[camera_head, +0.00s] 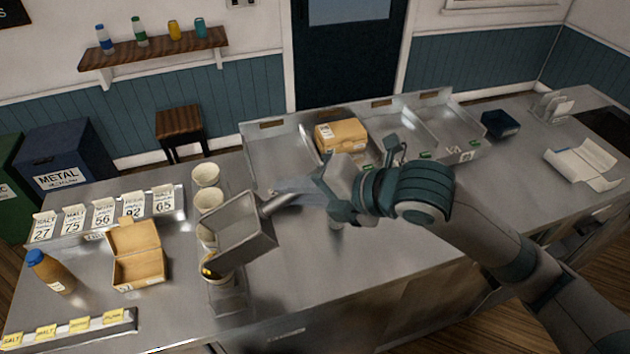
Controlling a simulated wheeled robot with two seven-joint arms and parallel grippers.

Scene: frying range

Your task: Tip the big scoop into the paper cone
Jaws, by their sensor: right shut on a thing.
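The big scoop (246,231) is a grey metal box-shaped scoop with a handle running up to the right. My right gripper (322,192) is shut on its handle. The scoop is tilted, its open end toward the lower left, above the front of a row of pale paper cones. The nearest cone (222,277) is partly hidden under the scoop's lip. A small golden bit shows at the lip; I cannot tell whether it is in the scoop or the cone. Farther cones (208,199) stand behind. My left gripper is not in view.
An open cardboard box (139,268) and an orange bottle (50,272) stand left of the cones. A rack of labelled packets (105,214) is behind them. A closed carton (341,136) sits in the metal trays at the back.

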